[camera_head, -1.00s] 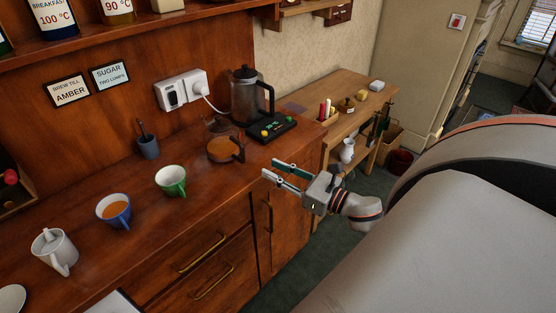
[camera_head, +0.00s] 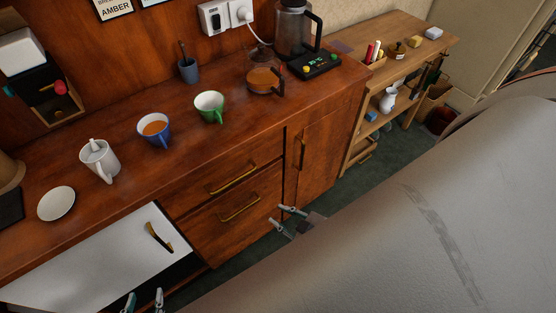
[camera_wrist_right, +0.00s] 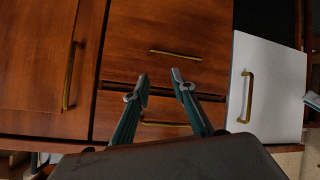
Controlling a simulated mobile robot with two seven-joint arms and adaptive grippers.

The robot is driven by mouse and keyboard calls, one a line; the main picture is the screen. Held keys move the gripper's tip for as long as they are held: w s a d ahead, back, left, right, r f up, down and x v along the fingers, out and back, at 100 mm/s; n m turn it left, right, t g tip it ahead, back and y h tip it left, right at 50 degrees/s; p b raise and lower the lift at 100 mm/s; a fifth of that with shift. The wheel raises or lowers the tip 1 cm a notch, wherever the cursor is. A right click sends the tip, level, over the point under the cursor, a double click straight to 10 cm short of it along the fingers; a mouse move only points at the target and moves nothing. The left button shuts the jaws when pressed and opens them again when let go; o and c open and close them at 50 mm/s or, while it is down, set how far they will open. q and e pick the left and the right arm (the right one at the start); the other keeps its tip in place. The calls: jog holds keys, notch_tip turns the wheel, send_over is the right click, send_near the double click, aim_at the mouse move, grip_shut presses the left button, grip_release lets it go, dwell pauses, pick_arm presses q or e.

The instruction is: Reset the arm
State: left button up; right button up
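My right gripper (camera_head: 285,219) hangs in front of the drawers, below the counter edge, with its two fingers apart and nothing between them. In the right wrist view its fingers (camera_wrist_right: 160,85) are spread and empty, facing the wooden drawer fronts (camera_wrist_right: 165,68). My left gripper (camera_head: 143,301) shows only as two separated fingertips at the bottom edge, in front of the white door; nothing shows between them. The rest of it is out of frame.
A white door (camera_head: 90,270) with a brass handle stands open under the counter (camera_head: 235,135). The counter holds a blue cup (camera_head: 155,131), green cup (camera_head: 210,109), white mug (camera_head: 100,160), plate (camera_head: 57,203), amber glass pot (camera_head: 262,81) and kettle (camera_head: 292,35). Floor lies right of the drawers.

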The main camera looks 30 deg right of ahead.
jog(key=shift+s+a+f+m+g, duration=0.15)
jog(key=shift+s+a+f+m, duration=0.2)
jog(key=shift+a+m, duration=0.2)
jog(key=shift+s+a+f+m+g, duration=0.2)
jog(key=shift+s+a+m, duration=0.1)
jog(key=shift+a+m, duration=0.2)
